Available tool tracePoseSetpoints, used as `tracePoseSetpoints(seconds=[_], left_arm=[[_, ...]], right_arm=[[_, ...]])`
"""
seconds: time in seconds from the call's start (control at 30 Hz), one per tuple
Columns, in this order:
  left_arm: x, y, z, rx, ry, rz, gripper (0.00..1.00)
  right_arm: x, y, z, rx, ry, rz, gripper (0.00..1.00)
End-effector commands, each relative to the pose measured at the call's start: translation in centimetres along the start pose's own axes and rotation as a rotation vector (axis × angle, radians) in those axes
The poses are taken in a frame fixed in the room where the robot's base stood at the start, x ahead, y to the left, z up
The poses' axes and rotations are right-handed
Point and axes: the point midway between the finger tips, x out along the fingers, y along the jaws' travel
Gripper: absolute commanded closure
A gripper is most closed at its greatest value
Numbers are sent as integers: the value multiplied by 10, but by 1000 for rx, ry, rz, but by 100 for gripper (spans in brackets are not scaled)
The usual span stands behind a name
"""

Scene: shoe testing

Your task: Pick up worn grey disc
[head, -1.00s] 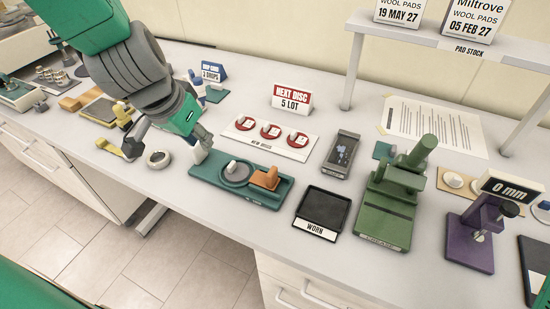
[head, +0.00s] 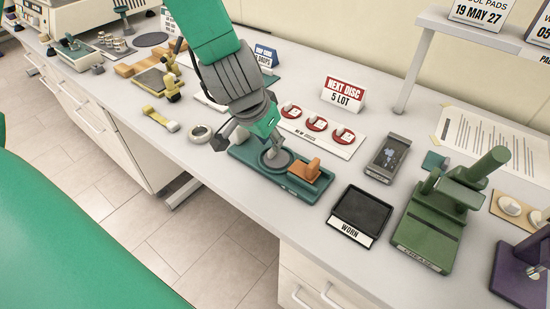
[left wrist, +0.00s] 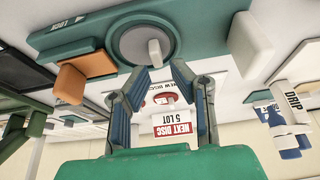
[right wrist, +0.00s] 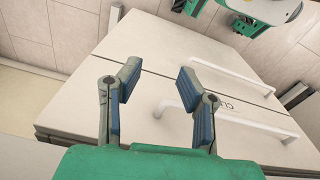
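The worn grey disc (head: 286,160) sits in the round seat of a dark green fixture (head: 247,168), beside an orange block (head: 306,171). It also shows in the left wrist view (left wrist: 130,45), with a pale upright grip tab (left wrist: 155,52) at its middle. My left gripper (head: 250,142) hangs over the disc and partly hides it in the head view. In the left wrist view its two fingers (left wrist: 161,72) are spread and empty, close to the tab. Whether they touch it I cannot tell. My right gripper (right wrist: 155,75) is open and empty in front of white drawer fronts.
A black tray labelled WORN (head: 362,212) stands right of the fixture. Red new discs sit on a white card (head: 340,148) behind it, with a NEXT DISC sign (head: 343,93). A green press (head: 440,225) stands farther right.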

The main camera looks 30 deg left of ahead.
Motion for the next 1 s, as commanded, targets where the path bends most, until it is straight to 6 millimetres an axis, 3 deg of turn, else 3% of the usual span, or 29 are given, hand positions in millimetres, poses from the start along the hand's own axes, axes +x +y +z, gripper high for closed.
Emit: tracePoseSetpoints(seconds=[0.1, 0.23, 0.47, 0.53, 0.87, 1.0], left_arm=[[22, 0, 3, -1, -3, 2, 80], [31, 1, 2, 1, -1, 0, 80], [30, 1, 2, 1, 0, 0, 80], [31, 0, 2, 1, 0, 0, 100], [30, 0, 2, 1, 0, -1, 100], [19, 0, -4, 3, 2, -3, 100]], right_arm=[[8, 0, 0, 0, 0, 0, 67], [10, 0, 0, 0, 0, 0, 67], [9, 0, 0, 0, 0, 0, 67], [9, 0, 0, 0, 0, 0, 67], [9, 0, 0, 0, 0, 0, 67], [4, 0, 0, 0, 0, 0, 67]])
